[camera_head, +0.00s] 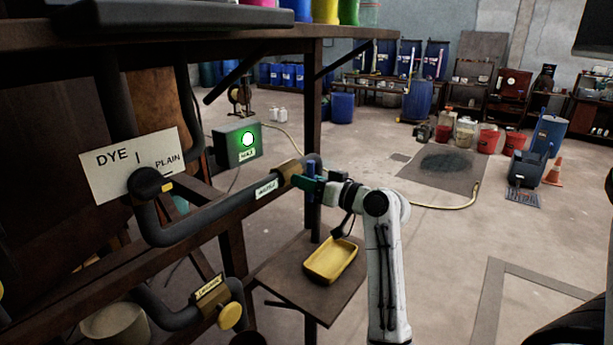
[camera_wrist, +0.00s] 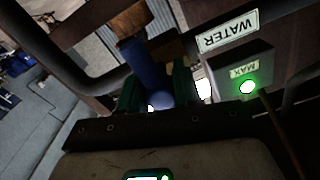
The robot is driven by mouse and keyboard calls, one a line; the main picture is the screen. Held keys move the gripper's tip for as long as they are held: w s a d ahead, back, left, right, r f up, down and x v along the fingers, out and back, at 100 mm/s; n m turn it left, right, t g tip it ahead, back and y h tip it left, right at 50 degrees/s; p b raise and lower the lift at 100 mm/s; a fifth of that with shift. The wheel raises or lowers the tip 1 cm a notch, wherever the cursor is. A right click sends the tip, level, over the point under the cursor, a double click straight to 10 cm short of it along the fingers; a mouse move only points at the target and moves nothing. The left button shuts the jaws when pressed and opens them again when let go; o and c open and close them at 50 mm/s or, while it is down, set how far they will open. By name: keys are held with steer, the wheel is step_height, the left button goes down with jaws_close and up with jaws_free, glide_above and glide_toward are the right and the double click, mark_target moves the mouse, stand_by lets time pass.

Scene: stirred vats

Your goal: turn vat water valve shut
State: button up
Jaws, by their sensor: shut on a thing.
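The blue water valve handle (camera_head: 311,168) sits on the grey pipe that carries a small white label (camera_head: 265,188). In the wrist view the blue handle (camera_wrist: 146,66) stands between the two dark green fingers of my gripper (camera_wrist: 157,90). My gripper (camera_head: 318,185) is shut on this handle, and its fingers hide part of it. The WATER label (camera_wrist: 228,32) shows upside down beside the handle. The handle's exact angle to the pipe is hard to tell.
A box with a lit green lamp (camera_head: 248,139) hangs behind the pipe. A DYE/PLAIN sign (camera_head: 130,164) and dark knob (camera_head: 146,184) are at left. A yellow tray (camera_head: 331,260) lies on a low shelf below my gripper. Open floor lies to the right.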

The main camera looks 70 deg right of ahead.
steer(key=o, duration=0.3)
steer(key=m+p, duration=0.1)
steer(key=m, duration=0.2)
steer(key=m+p, duration=0.1)
steer(key=shift+s+d+r+m+p, duration=0.15)
steer(key=shift+r+m+p, duration=0.1)
steer(key=shift+m+p, duration=0.1)
steer(key=o, duration=0.5)
steer(key=shift+f+m+p, duration=0.15)
steer(key=shift+m+p, duration=0.85)
steer(key=shift+m, duration=0.55)
steer(key=shift+o, duration=0.2)
steer(key=shift+o, duration=0.3)
steer(key=shift+f, duration=0.1)
steer(key=o, duration=0.8)
steer(key=b+v, duration=0.1)
steer(key=v, duration=0.4)
steer(key=b+v, duration=0.1)
steer(key=v, duration=0.4)
steer(key=shift+s+a+b, duration=0.3)
steer(key=shift+b, duration=0.1)
